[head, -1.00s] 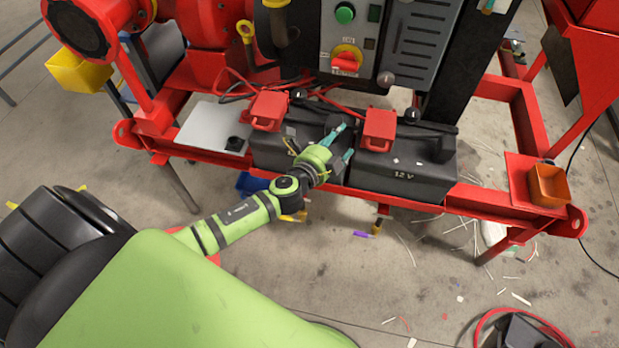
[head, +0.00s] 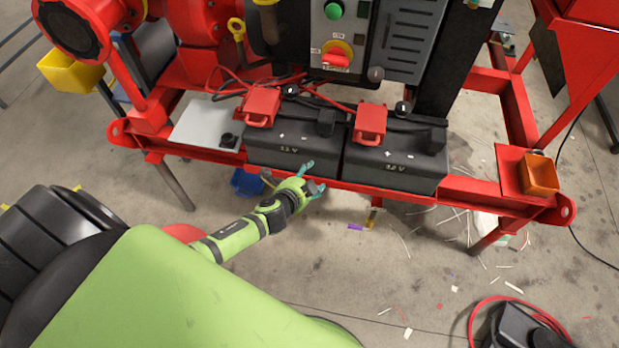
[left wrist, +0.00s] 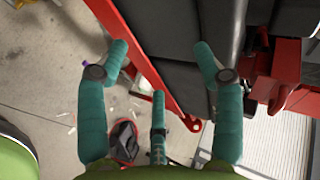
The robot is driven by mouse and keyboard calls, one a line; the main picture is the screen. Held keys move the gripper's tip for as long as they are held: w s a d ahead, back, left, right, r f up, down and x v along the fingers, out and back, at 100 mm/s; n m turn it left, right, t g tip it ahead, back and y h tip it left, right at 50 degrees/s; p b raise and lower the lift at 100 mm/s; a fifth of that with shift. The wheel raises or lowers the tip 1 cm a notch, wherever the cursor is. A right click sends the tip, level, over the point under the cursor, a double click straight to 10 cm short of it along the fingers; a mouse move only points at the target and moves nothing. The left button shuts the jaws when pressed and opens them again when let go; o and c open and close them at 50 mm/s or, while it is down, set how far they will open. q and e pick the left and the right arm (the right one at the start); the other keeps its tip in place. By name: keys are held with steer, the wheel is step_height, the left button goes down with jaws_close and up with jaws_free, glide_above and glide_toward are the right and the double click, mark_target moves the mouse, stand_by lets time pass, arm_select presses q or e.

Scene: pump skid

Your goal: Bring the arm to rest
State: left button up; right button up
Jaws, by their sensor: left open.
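My left gripper (head: 312,178) is open and empty. In the head view it stands at the front of the red skid frame (head: 462,194), just in front of the two black 12 V batteries. The left battery (head: 285,158) and the right battery (head: 400,172) sit side by side on the skid. In the left wrist view the spread teal fingers (left wrist: 160,85) have nothing between them; a red rail (left wrist: 150,70) and a dark battery side (left wrist: 175,65) lie beyond. My right gripper is not in view.
A red clamp (head: 262,106) sits on the left battery and another (head: 370,123) on the right one. A blue bin (head: 246,183) is under the skid near my left wrist. The floor in front is open, with scattered scraps.

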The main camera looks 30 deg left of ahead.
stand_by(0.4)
arm_select(q)
steer(key=s+f+n+g, duration=0.45)
steer(key=s+f, duration=0.65)
steer(key=s, duration=0.3)
steer(key=s+f+n+g, duration=0.45)
steer(key=s+f, duration=0.75)
steer(key=s, duration=0.3)
steer(key=s+d+f+n+g, duration=0.1)
steer(key=s+d+f+n, duration=0.1)
steer(key=s, duration=1.1)
steer(key=shift+d+f+n+g, duration=0.15)
steer(key=shift+f+n+g, duration=0.25)
steer(key=shift+f+n, duration=0.25)
steer(key=shift+r, duration=0.15)
steer(key=shift+c, duration=0.4)
